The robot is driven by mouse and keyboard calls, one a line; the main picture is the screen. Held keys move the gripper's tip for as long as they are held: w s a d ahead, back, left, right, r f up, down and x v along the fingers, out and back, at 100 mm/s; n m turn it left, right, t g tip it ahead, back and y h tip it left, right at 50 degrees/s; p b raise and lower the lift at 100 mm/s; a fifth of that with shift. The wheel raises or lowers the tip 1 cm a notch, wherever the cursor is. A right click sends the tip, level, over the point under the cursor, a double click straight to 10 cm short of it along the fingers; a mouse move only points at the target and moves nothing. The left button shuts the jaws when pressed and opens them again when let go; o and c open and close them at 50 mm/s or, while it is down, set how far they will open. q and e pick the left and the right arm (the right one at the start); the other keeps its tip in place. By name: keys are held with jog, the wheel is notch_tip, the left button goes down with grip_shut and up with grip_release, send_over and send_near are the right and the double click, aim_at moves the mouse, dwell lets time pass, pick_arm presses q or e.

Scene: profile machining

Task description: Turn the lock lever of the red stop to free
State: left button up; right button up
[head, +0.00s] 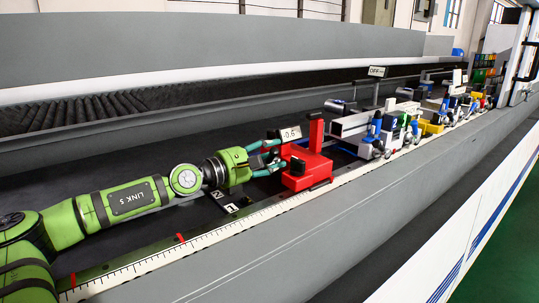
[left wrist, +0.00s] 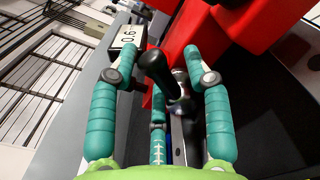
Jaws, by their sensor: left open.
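The red stop (head: 308,172) sits by the ruler rail near the middle of the head view, with an upright red post and a small sign reading -0.6 (head: 290,134). My left gripper (head: 276,158) is at the stop's left side, its teal fingers reaching toward it. In the left wrist view the black lock lever (left wrist: 160,75), with a rounded knob, stands between the spread fingers (left wrist: 165,85). The fingers are open, and I see no clear grip on the lever. The red body (left wrist: 260,20) fills the top right there. My right gripper is not in view.
A white ruler (head: 205,230) with red marks runs along the grey front ledge (head: 270,245). Several blue, grey and yellow clamp units (head: 375,135) stand farther right along the rail. A small plate with a number (head: 231,208) lies below my left gripper. The dark bed behind is clear.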

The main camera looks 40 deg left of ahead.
aim_at(269, 153)
pick_arm(q)
jog(key=shift+r, duration=5)
